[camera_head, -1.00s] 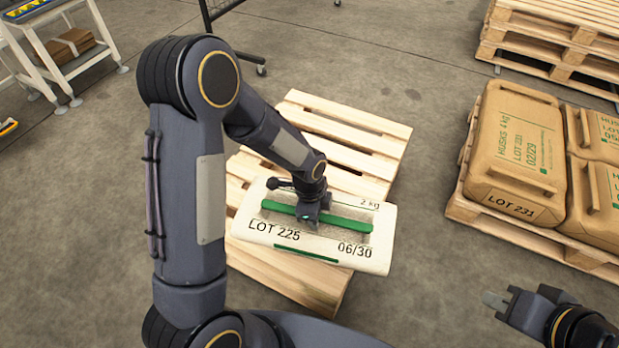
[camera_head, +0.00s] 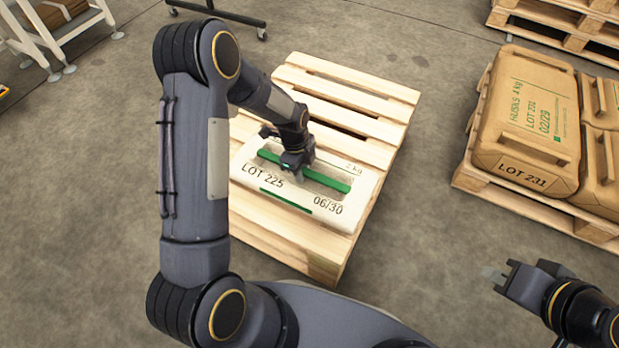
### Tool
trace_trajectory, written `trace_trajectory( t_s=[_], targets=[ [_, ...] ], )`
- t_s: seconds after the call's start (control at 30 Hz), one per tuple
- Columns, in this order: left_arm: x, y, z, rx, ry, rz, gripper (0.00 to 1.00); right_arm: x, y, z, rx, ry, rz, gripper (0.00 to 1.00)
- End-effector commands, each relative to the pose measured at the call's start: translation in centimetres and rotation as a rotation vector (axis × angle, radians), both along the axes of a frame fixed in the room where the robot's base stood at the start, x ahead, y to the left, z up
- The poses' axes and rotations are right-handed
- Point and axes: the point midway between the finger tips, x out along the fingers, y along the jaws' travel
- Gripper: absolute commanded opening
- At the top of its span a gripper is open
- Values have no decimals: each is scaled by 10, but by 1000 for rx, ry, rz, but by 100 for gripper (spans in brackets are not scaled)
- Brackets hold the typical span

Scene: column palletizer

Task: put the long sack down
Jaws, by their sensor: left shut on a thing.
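The long sack (camera_head: 300,195) is white with green stripes and the print "LOT 225" and "06/30". It lies flat over the front half of a wooden pallet (camera_head: 345,82). My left gripper (camera_head: 296,172) is on top of the sack at its green strip handle and is shut on it. The sack is level and within the pallet's outline; I cannot tell whether it touches the slats. My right gripper (camera_head: 493,279) is off to the lower right, away from the sack, and its jaw opening is unclear.
A second pallet (camera_head: 540,203) on the right bears several brown sacks (camera_head: 528,115) marked "LOT 231". Stacked empty pallets (camera_head: 565,25) stand at the top right. A white rack (camera_head: 70,40) is at the top left. The rear slats of the middle pallet are bare.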

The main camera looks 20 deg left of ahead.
Motion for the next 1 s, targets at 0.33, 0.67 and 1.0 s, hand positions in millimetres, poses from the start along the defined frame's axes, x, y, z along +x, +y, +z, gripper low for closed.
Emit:
trace_trajectory(
  t_s=[0.33,0.67,1.0],
  targets=[
    [20,18,-28,-1,-6,2,0,0,0,-14,0,0,0,0],
    [26,24,-52,-1,-5,1,0,0,0,-27,0,0,0,0],
    [26,24,-68,-1,-8,1,0,0,0,-35,0,0,0,0]
  ],
)
